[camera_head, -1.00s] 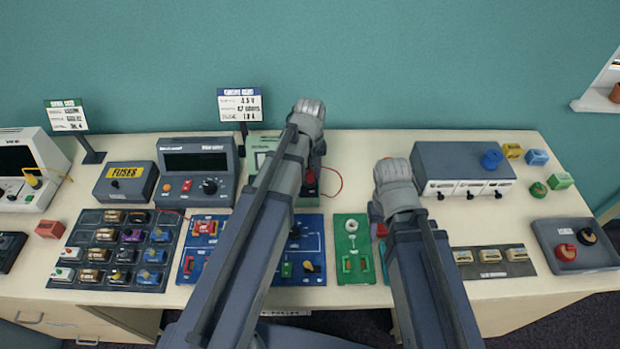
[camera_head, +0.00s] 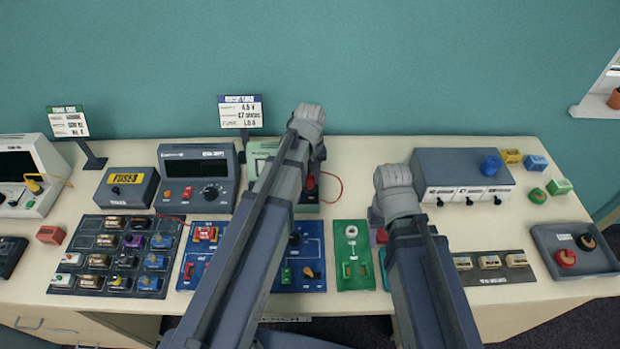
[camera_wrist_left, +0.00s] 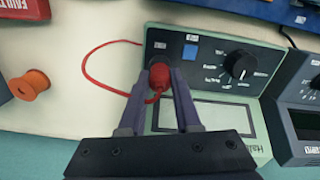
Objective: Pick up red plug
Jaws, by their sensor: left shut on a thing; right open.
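The red plug (camera_wrist_left: 160,76) is on a red wire and sits at the panel of a pale green meter (camera_wrist_left: 205,110) in the left wrist view. My left gripper (camera_wrist_left: 160,88) is shut on the red plug, its fingers on either side of it. In the head view the plug (camera_head: 310,182) shows just past my left gripper (camera_head: 311,165), beside the pale green meter (camera_head: 262,150). Whether the plug is still in its socket cannot be told. My right gripper (camera_head: 384,222) is over the bench to the right, its fingertips mostly hidden by my arm.
The red wire (camera_wrist_left: 88,62) loops beside the meter. A dark multimeter (camera_head: 197,168) stands to its left. An orange spool (camera_wrist_left: 30,85) lies nearby. Boards (camera_head: 354,270) fill the front of the bench. A grey box (camera_head: 462,165) stands at the right.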

